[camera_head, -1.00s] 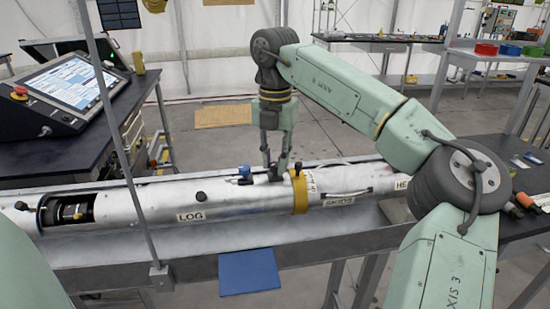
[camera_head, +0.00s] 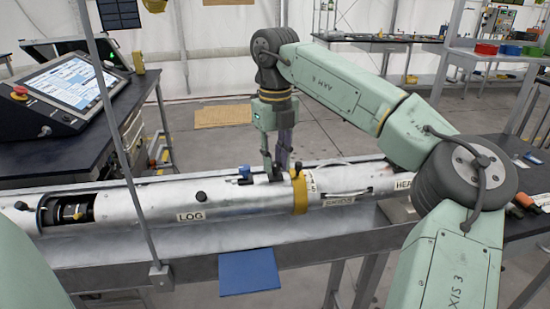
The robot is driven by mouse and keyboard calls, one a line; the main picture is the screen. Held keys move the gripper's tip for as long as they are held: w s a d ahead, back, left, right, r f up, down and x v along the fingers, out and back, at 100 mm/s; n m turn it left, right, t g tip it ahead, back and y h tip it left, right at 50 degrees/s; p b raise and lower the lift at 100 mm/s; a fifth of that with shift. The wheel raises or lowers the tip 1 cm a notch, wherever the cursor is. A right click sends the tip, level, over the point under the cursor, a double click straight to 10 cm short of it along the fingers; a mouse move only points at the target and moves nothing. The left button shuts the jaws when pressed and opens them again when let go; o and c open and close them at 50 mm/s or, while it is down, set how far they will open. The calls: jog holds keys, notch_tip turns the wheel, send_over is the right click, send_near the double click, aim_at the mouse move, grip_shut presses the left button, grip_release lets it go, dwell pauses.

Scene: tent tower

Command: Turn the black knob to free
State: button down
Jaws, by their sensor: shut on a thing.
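A long silver cylinder (camera_head: 150,203) lies in a grey trough. My gripper (camera_head: 274,174) points down at its top, just left of the yellow band (camera_head: 299,191). Its fingers are shut on a small black knob (camera_head: 261,178), which they mostly hide. The knob's markings and angle are too small to read. A blue knob (camera_head: 244,171) stands close to the left of the fingers. Another black knob (camera_head: 201,196) stands apart on the cylinder, above the LOG label (camera_head: 191,216).
A thin grey upright post (camera_head: 128,165) stands in front of the cylinder at left. A console with a screen (camera_head: 62,88) is on the dark table at left. A blue panel (camera_head: 249,272) is below the trough. Loose tools lie on the right bench.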

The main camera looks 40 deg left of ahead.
aim_at(275, 164)
jog(key=shift+n, duration=1.1)
jog(key=c, duration=1.4)
grip_release()
jog(key=shift+r, duration=0.1)
notch_tip(275, 164, up, 12)
